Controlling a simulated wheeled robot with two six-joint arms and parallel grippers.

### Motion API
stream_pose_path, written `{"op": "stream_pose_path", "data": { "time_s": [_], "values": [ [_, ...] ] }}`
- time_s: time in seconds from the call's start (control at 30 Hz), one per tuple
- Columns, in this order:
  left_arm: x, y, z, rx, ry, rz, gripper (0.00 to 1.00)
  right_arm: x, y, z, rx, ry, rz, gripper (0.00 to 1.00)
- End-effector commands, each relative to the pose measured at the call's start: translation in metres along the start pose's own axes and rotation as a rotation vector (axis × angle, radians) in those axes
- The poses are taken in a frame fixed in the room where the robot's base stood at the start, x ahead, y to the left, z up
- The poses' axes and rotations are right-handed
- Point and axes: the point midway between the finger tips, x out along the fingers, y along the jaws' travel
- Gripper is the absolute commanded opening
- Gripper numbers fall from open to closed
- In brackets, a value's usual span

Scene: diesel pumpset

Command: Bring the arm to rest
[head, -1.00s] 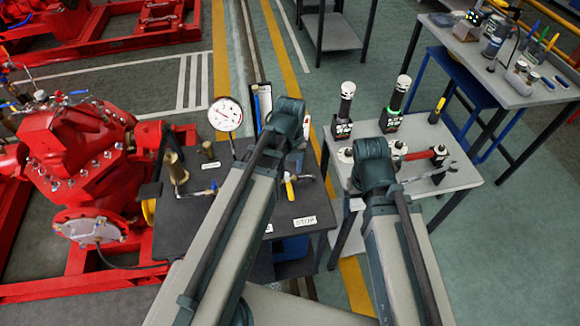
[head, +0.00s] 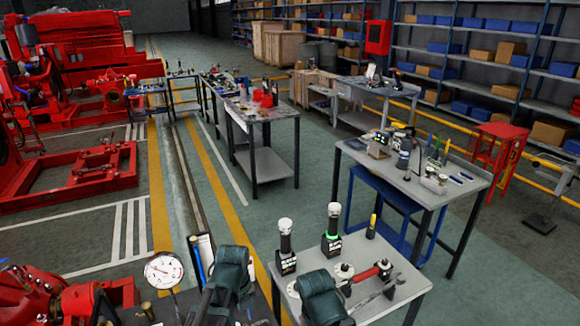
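My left arm (head: 232,280) and my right arm (head: 322,298) show only as dark green joints at the bottom of the head view. The left one is over the dark bench with the pressure gauge. The right one is in front of the light grey table. Both grippers are outside the picture or hidden behind the arms, so their state does not show.
A round white gauge (head: 164,270) stands on the dark bench at bottom left. The light grey table (head: 398,296) holds two black tools (head: 333,232) and a red-handled tool (head: 366,274). Another workbench (head: 440,199) stands behind right. Open green floor lies beyond, with shelving (head: 470,45) at the back.

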Motion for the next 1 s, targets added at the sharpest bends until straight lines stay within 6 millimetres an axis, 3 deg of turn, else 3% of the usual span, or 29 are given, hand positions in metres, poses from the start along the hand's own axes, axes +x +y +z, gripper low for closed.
{"op": "stream_pose_path", "data": {
  "time_s": [0.7,1.0],
  "values": [
    [0.002,-0.022,-0.088,-1.61,-0.081,0.03,0.53,0.004,0.0,0.0,0.0,0.0,0.0,0.84],
    [0.003,-0.024,-0.109,-2.064,-0.119,0.009,0.53,0.004,0.0,0.0,0.0,0.0,0.0,0.84]
  ]
}}
